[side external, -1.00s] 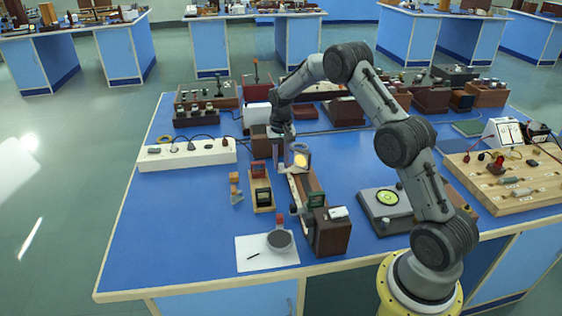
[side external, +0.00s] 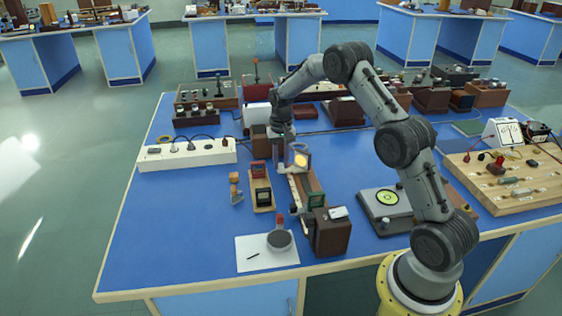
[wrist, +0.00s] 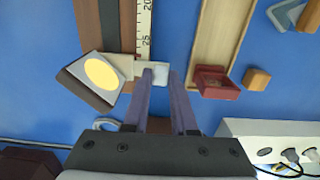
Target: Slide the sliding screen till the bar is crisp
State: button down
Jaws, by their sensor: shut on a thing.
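The sliding screen (wrist: 88,80) is a pale tilted plate with a round yellow patch, on a brown rail (wrist: 105,25) with a white scale (wrist: 144,22). In the side external view the screen (side external: 301,158) is at the rail's far end. No bar can be made out in its yellow patch. My gripper (wrist: 163,72) is at the screen's right side in the wrist view, shut on its small pale tab (wrist: 157,78). In the side external view my gripper (side external: 288,163) is beside the screen, partly hidden.
A brown box (side external: 331,232) stands at the rail's near end, by a green-framed holder (side external: 316,201). A wooden tray (side external: 262,198) holds framed pieces left of the rail. A white power strip (side external: 188,154) lies further left. Paper (side external: 258,258) lies in front.

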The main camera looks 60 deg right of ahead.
jog(key=shift+s+a+r, duration=0.1)
jog(key=shift+s+a, duration=1.85)
jog(key=shift+a, duration=0.05)
jog(key=c, duration=0.7)
grip_release()
notch_tip(320, 180, up, 14)
jog(key=shift+f, duration=0.1)
